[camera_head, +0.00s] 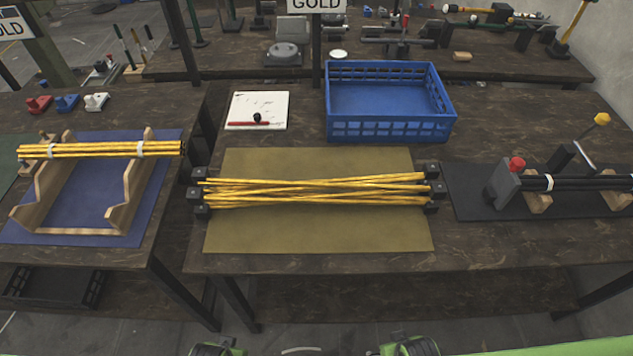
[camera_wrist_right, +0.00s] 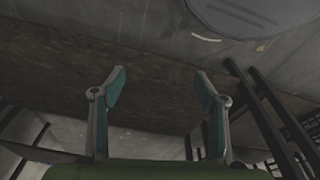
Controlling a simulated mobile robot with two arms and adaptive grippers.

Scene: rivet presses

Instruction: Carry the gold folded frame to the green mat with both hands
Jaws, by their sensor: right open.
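The gold folded frame (camera_head: 315,190), a bundle of long yellow rods with black end blocks, lies lengthwise across an olive-gold mat (camera_head: 320,236) on the middle table. A strip of dark green mat (camera_head: 8,170) shows at the far left edge, mostly out of view. What seems to be my left gripper (camera_head: 218,348) is at the bottom edge, cut off, so its jaws cannot be read. My right gripper (camera_head: 410,347) is also cut off there. In the right wrist view my right gripper (camera_wrist_right: 160,88) is open and empty, below table height and apart from the frame.
A blue crate (camera_head: 390,131) and a white sheet (camera_head: 270,98) with a red pen lie behind the frame. A wooden cradle (camera_head: 75,231) holding yellow rods stands on a blue mat at left. A black clamp fixture (camera_head: 503,185) stands at right.

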